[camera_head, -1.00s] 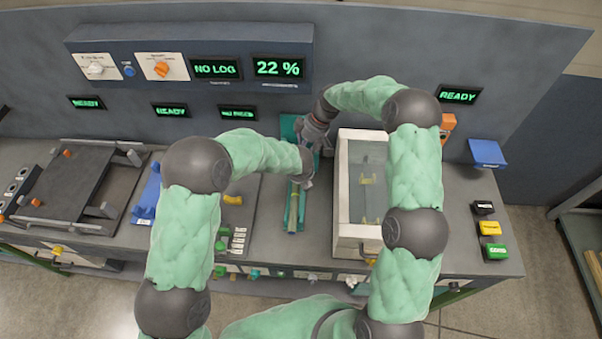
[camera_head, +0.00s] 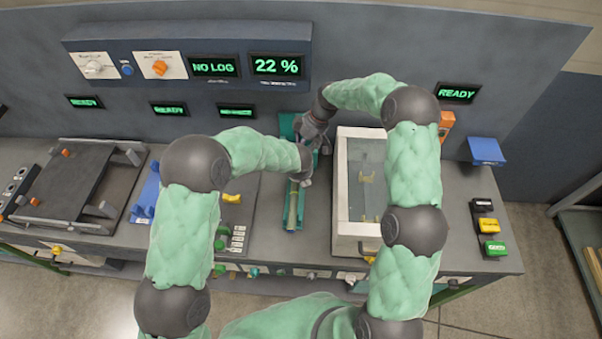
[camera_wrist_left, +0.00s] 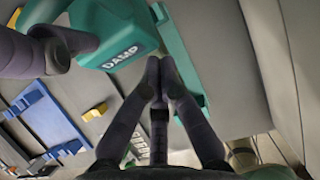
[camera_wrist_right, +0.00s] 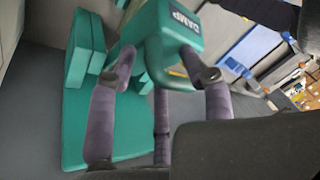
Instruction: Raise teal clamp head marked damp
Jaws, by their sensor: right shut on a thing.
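The teal clamp head marked DAMP (camera_wrist_right: 172,32) is a rounded block at the top of the right wrist view. It also shows in the left wrist view (camera_wrist_left: 118,42). My right gripper (camera_wrist_right: 160,68) is shut on the clamp head, with one finger on each side; the exact contact is partly hidden. In the head view my right gripper (camera_head: 312,132) is over the back of the teal fixture (camera_head: 287,125). My left gripper (camera_wrist_left: 160,78) has its fingertips together and appears empty, just in front of the clamp head. In the head view it (camera_head: 304,178) hides part of the fixture.
A pale piece (camera_head: 291,208) lies along the fixture's front. A white-framed clear-lidded box (camera_head: 343,190) stands close on the right. A blue holder (camera_head: 148,195) and a dark tray rack (camera_head: 70,180) are left.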

